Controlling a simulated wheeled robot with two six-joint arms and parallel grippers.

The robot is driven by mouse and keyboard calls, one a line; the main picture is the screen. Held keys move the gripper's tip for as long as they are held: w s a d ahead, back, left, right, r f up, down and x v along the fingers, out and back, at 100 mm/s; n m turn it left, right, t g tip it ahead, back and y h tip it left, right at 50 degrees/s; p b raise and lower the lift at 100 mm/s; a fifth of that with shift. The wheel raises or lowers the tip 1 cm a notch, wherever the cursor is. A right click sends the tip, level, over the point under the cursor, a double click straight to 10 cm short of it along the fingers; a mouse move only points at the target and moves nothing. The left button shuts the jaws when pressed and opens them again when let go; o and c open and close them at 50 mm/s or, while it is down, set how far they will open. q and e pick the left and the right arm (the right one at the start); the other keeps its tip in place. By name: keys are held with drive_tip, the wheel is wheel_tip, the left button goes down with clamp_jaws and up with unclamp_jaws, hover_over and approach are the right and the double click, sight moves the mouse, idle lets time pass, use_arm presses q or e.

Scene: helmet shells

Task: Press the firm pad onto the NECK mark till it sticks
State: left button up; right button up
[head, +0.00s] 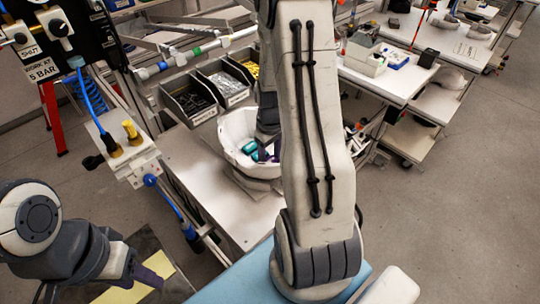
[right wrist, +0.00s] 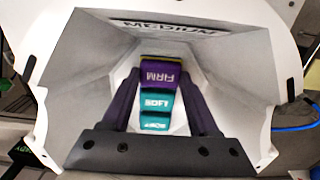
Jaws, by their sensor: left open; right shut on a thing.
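The white helmet shell (head: 232,128) sits open on the bench in the head view, partly hidden by my right arm. It fills the right wrist view (right wrist: 60,70), with a MEDIUM label on its far inner wall. My right gripper (right wrist: 158,80) is inside the shell, shut on the purple firm pad (right wrist: 160,78), whose FIRM lettering is upside down. Teal pads (right wrist: 155,103) show just below it between the fingers. I cannot tell whether the firm pad touches the shell. No NECK mark is visible. My left gripper (head: 150,273) is low at left, open and away from the shell.
Black parts bins (head: 190,102) stand behind the shell. A fixture with yellow knobs (head: 128,150) and blue hoses is at left. The bench top (head: 200,175) left of the shell is bare. Another bench (head: 385,75) stands at back right.

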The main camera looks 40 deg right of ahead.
drive_tip(key=shift+f, duration=0.35)
idle(1.1)
drive_tip(key=o, duration=1.4)
drive_tip(key=shift+r, duration=0.1)
drive_tip(key=shift+r+b, duration=1.2)
drive_tip(key=shift+r, duration=3.95)
